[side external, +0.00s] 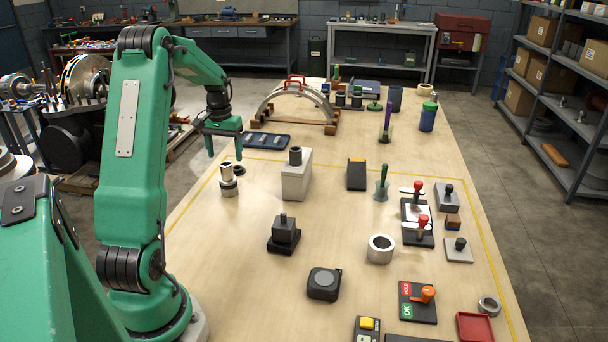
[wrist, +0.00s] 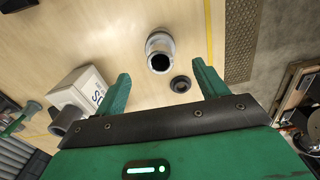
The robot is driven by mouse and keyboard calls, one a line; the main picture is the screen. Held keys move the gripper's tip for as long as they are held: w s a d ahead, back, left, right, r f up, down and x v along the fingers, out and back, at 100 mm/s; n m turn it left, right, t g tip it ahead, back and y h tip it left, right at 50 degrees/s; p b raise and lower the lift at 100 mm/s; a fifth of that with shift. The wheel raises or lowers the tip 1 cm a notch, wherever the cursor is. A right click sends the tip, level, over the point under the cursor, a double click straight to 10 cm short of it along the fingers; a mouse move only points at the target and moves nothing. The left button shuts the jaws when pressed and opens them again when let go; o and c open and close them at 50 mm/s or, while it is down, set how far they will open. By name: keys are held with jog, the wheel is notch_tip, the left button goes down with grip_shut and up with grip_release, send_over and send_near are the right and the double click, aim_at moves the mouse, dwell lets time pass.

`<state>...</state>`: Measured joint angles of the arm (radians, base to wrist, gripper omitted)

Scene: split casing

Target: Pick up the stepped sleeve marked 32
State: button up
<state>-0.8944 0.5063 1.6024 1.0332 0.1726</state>
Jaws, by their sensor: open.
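A pale grey stepped sleeve (side external: 228,182) stands upright on the wooden table, wider at one level than the other. It also shows in the wrist view (wrist: 159,45), where I look down into its dark bore. I cannot read a 32 on it. My gripper (side external: 224,155) is open and empty, above the sleeve and apart from it. In the wrist view the sleeve lies beyond the green fingers, between their lines. A small dark ring (wrist: 181,84) lies on the table beside the sleeve, near the right finger.
A whitish block (side external: 296,178) with a dark cylinder on top stands right of the sleeve. A dark stepped block (side external: 284,235) stands nearer the camera. A dark flat tray (side external: 264,141) lies behind. Table around the sleeve's front is clear.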

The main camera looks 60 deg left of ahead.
aim_at(227, 172)
jog(key=shift+f, duration=0.1)
jog(key=shift+f, duration=3.8)
jog(key=c, duration=1.6)
jog(key=shift+r, duration=0.1)
grip_shut()
